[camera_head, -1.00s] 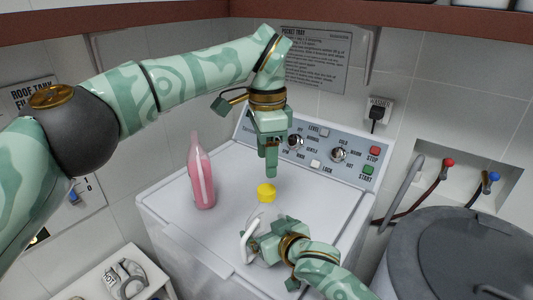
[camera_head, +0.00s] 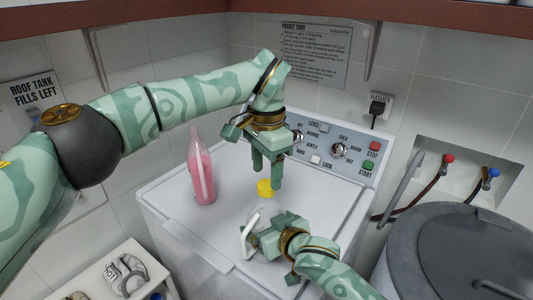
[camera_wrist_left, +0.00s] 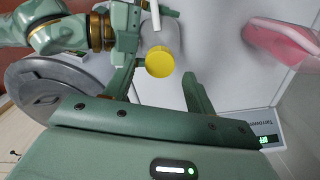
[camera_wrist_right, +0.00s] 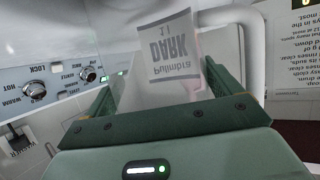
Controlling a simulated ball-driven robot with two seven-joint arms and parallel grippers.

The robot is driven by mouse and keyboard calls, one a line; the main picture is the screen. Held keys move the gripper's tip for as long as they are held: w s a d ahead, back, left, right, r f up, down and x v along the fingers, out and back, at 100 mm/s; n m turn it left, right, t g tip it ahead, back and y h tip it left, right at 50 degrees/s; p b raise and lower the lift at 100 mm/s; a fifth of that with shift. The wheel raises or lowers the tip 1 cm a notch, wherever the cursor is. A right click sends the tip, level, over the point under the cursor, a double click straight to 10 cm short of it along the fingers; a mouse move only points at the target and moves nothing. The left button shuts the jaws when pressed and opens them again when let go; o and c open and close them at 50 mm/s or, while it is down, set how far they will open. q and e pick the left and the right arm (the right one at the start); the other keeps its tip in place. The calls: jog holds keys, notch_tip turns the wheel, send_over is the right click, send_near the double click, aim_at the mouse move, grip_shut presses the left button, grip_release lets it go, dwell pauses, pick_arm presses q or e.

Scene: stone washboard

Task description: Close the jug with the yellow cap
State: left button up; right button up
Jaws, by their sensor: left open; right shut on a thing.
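The yellow cap (camera_head: 265,188) sits at the top of a pale, see-through jug (camera_head: 262,213) on the washer's lid. I cannot tell whether it is fully seated. My right gripper (camera_head: 268,238) is shut on the jug; its wrist view shows the jug's "DARK" label (camera_wrist_right: 172,48) between the fingers and its white handle at upper right. My left gripper (camera_head: 268,180) points down from above, open, its fingers close around the cap. In the left wrist view the cap (camera_wrist_left: 160,62) lies near the fingertips, between them; contact is unclear.
A pink bottle (camera_head: 201,172) stands on the washer (camera_head: 170,212), left of the jug. The control panel (camera_head: 325,148) rises behind. A grey round-lidded drum (camera_head: 450,255) is at right, and a small white stand (camera_head: 95,285) with shoes at lower left.

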aim_at(266, 184)
pick_arm(q)
jog(key=shift+f, duration=1.7)
